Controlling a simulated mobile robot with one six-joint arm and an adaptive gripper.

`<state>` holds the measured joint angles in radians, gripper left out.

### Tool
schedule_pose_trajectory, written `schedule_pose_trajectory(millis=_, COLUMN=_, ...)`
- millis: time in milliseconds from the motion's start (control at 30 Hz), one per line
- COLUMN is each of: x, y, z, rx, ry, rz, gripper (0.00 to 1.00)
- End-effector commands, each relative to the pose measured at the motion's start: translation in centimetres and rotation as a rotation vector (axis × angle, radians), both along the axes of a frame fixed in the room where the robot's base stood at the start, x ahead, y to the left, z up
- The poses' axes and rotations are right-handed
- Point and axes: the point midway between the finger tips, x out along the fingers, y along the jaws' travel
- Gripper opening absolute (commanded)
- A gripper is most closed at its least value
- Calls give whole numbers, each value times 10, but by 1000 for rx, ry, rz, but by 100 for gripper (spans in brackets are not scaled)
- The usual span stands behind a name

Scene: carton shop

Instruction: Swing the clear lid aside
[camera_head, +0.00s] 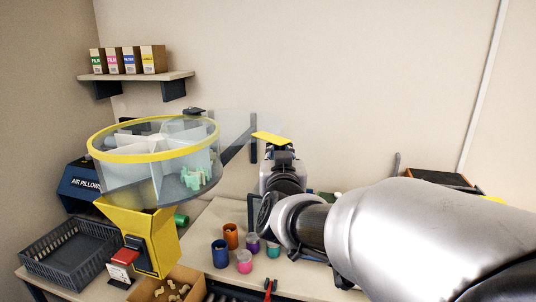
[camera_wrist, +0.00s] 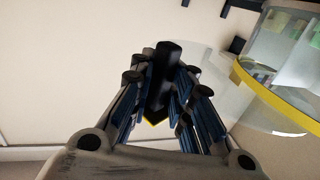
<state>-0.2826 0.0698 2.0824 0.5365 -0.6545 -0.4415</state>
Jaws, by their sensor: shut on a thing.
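The clear lid (camera_head: 236,128) is a faint see-through disc to the right of a round clear drum (camera_head: 120,178) with a yellow rim. It overlaps the drum's right side in the picture, and its outline is hard to trace. My gripper (camera_head: 281,152) is right of the drum, beside a flat yellow piece (camera_head: 270,138). In the wrist view my gripper (camera_wrist: 163,85) is shut on a black handle (camera_wrist: 168,60), with a yellow edge below it. The lid also shows faintly behind the fingers there (camera_wrist: 212,65).
White dividers and mint-green pieces (camera_head: 196,177) show inside the drum, above a yellow chute (camera_head: 150,235). Several coloured cups (camera_head: 220,254) stand on the bench below. A dark crate (camera_head: 65,257) sits at left, and a shelf (camera_head: 150,76) holds several film boxes.

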Motion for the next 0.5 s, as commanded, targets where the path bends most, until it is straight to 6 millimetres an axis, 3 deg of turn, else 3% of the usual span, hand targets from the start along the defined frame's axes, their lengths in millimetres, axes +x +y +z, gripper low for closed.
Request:
schedule_pose_trajectory(millis=467, x=0, y=-1, z=-3, rx=0, ry=5, rz=-3, gripper=0)
schedule_pose_trajectory(millis=500, x=0, y=-1, z=-3, rx=0, ry=5, rz=-3, gripper=18)
